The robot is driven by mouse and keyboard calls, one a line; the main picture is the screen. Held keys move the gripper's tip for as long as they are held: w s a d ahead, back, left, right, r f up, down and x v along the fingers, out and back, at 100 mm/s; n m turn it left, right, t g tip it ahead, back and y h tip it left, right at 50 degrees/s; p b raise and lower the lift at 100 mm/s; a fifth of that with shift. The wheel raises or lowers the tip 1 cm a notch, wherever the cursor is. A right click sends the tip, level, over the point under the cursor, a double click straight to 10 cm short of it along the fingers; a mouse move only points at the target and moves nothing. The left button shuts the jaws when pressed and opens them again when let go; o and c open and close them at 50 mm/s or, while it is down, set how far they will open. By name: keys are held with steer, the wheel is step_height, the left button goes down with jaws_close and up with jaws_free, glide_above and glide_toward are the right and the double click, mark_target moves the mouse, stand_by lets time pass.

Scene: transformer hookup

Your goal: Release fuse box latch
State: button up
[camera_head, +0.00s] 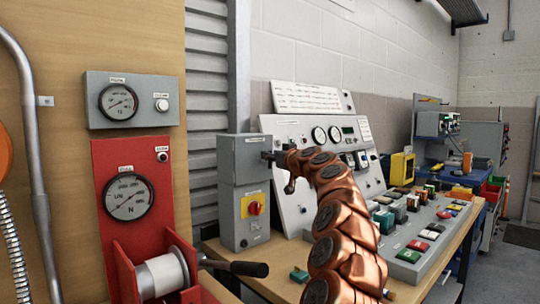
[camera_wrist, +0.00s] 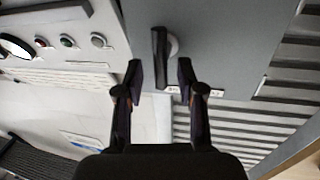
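The fuse box, a grey wall-like cabinet (camera_head: 231,174), stands left of centre in the head view, with a yellow switch plate and red knob on its front. My gripper (camera_head: 273,157) is at its upper right; my copper arm reaches up to it. In the wrist view the latch, a black lever (camera_wrist: 159,58) on a round grey base, stands out from the grey face (camera_wrist: 215,45). My gripper (camera_wrist: 160,78) is open, one dark finger on each side of the lever's end, with gaps visible on both sides. The head view does not show the latch clearly.
A sloped panel with gauges (camera_head: 318,135) stands just right of the box. A console with coloured buttons (camera_head: 415,235) covers the bench. A red winch unit (camera_head: 128,200) with a black-handled crank stands at the left, below a grey gauge box (camera_head: 131,99).

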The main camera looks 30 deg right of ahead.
steer(key=shift+w+r, duration=0.15)
steer(key=shift+w, duration=0.3)
jaws_close()
stand_by(0.3)
